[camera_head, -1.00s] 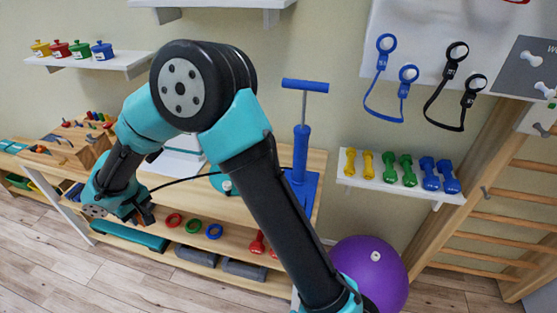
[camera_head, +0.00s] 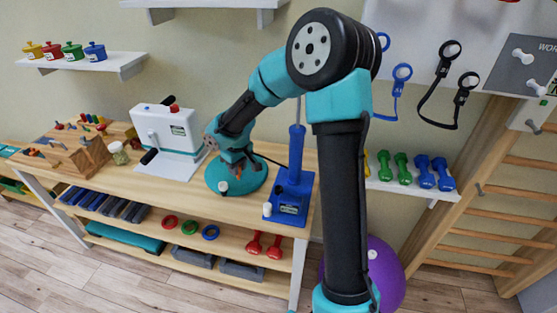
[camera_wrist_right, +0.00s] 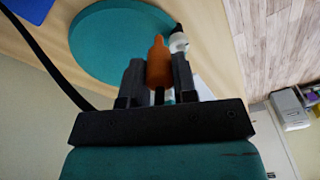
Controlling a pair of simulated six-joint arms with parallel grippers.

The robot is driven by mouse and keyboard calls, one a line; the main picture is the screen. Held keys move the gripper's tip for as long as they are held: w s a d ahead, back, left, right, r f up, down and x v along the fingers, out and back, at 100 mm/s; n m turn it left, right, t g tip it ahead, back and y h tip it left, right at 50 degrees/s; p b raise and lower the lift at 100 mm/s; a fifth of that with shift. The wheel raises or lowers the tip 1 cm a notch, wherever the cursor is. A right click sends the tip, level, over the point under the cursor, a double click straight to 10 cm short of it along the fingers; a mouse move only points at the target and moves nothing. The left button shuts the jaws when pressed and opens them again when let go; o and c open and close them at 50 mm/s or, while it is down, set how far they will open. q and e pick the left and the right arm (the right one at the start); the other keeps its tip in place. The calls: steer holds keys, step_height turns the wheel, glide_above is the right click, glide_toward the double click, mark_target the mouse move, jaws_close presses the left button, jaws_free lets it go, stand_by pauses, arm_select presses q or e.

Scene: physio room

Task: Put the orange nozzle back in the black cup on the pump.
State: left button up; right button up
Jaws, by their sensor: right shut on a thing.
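The orange nozzle (camera_wrist_right: 158,62) is between the two dark fingers of my right gripper (camera_wrist_right: 157,80) in the wrist view, its tip pointing away from the palm. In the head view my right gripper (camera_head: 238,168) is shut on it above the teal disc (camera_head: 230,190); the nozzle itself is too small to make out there. The blue pump (camera_head: 289,207) stands upright on the bench just right of the gripper. A small dark shape on its base (camera_head: 281,187) may be the black cup; I cannot tell its opening. My left gripper is not in view.
A white valve (camera_head: 222,187) sits on the disc, close to the nozzle in the wrist view (camera_wrist_right: 178,42). A black hose (camera_wrist_right: 45,58) runs past the gripper. A white machine (camera_head: 170,130) stands left on the bench. A shelf with dumbbells (camera_head: 423,180) is right.

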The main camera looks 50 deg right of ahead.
steer(key=s+d+m, duration=0.1)
steer(key=s+d, duration=0.7)
steer(key=d, duration=0.3)
steer(key=shift+r, duration=0.45)
steer(key=shift+f, duration=3.4)
steer(key=shift+s+f, duration=0.1)
steer(key=shift+f, duration=1.3)
steer(key=o, duration=1)
steer(key=shift+o, duration=0.2)
steer(key=shift+r, duration=0.1)
step_height(320, 180, up, 7)
